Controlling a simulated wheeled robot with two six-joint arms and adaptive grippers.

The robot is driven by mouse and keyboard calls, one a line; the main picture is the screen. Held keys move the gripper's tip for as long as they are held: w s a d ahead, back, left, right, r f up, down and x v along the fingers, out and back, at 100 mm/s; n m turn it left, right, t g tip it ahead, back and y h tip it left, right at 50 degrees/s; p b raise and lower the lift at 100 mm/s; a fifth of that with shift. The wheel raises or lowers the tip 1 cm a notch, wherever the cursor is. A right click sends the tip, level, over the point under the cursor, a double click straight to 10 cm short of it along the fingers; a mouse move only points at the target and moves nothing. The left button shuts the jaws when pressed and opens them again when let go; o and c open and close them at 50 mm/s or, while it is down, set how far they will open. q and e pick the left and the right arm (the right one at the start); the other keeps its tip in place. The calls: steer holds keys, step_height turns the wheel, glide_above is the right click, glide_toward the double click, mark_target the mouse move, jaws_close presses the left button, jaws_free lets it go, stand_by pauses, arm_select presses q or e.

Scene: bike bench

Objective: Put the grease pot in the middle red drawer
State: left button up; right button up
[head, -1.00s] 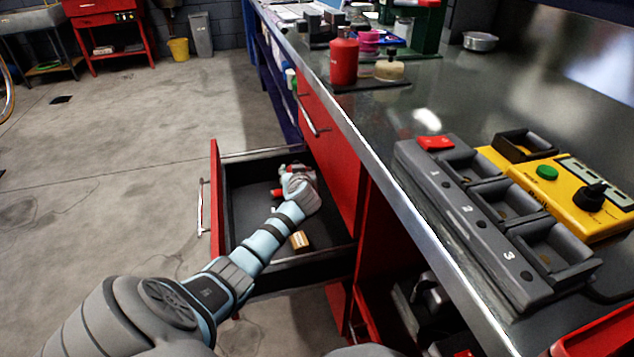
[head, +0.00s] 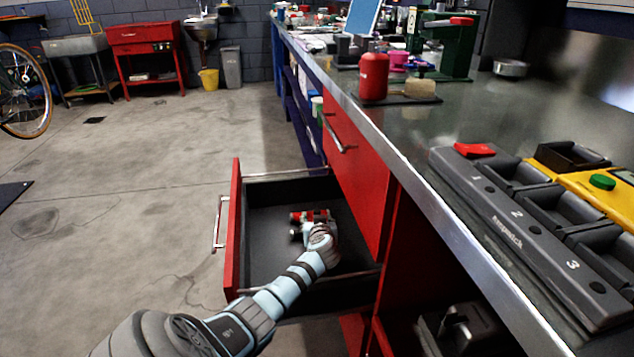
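A red drawer (head: 234,230) with a dark inside stands pulled open under the bench. My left arm reaches into it from below, and my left gripper (head: 308,226) is over or inside the drawer. Small red parts show at its fingertips. I cannot tell whether they belong to the gripper or to a thing it touches, nor whether the fingers are open or shut. No grease pot can be made out with certainty; a pink tub (head: 398,61) stands on the bench further back. My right gripper is not in view.
On the bench top are a red can (head: 373,78), a tan-topped block (head: 419,88) and a grey tray (head: 520,226) with numbered compartments. The floor left of the drawer is clear.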

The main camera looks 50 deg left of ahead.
arm_select(q)
steer(key=shift+f, duration=0.55)
steer(key=o, duration=1.3)
steer(key=shift+c, duration=0.2)
steer(key=shift+r, duration=0.55)
steer(key=p+v, duration=0.4)
steer(key=v, duration=0.3)
steer(key=shift+d+p, duration=0.15)
steer(key=shift+p, duration=0.25)
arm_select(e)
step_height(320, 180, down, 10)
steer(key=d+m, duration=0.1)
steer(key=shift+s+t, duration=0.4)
